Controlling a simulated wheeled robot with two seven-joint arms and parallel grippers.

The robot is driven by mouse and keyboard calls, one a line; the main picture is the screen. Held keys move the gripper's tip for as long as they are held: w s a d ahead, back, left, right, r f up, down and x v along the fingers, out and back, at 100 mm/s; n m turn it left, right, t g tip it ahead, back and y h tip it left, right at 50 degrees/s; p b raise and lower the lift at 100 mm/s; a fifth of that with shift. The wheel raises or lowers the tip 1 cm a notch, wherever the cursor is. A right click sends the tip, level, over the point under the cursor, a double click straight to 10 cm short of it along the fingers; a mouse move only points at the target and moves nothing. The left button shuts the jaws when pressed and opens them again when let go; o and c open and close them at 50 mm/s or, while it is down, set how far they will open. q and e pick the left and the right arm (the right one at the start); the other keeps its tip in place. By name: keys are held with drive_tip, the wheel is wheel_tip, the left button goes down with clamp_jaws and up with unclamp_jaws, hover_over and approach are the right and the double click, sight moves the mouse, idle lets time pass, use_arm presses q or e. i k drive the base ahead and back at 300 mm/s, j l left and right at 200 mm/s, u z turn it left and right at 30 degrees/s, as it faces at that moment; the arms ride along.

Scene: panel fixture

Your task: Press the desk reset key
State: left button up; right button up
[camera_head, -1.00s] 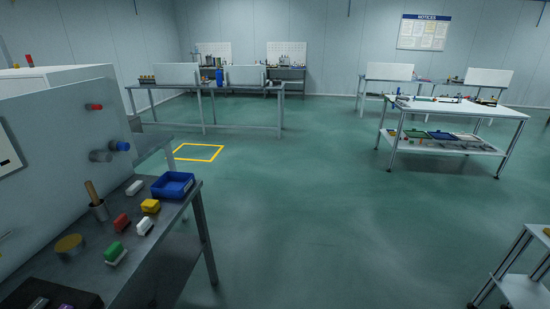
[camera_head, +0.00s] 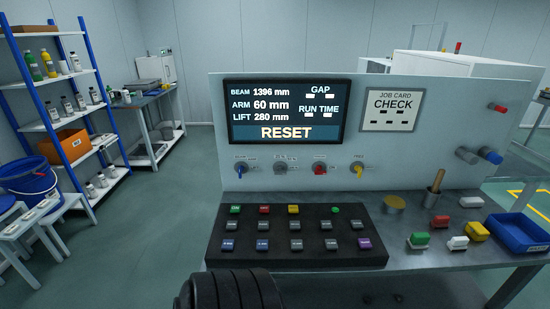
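A black key desk (camera_head: 310,261) lies on the bench in front of the panel, with several small keys in rows. The back row has a green key (camera_head: 235,209), a red key (camera_head: 264,209), a yellow key (camera_head: 294,209) and a small round green button (camera_head: 335,210). Grey and bluish keys fill the other rows, with a purple key (camera_head: 364,243) at the front right. The key labels are too small to read surely, so I cannot tell which is reset. The screen (camera_head: 287,111) above shows RESET in large letters. Neither gripper is in view.
Knobs (camera_head: 320,169) line the panel below the screen. A job card (camera_head: 392,109) reads CHECK. Right of the key desk stand a cup with a wooden handle (camera_head: 434,192), coloured blocks (camera_head: 478,231) and a blue bin (camera_head: 520,233). A shelf rack (camera_head: 72,118) stands left; the floor between is clear.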

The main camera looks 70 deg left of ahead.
sight(292, 209)
drive_tip(key=u, duration=2)
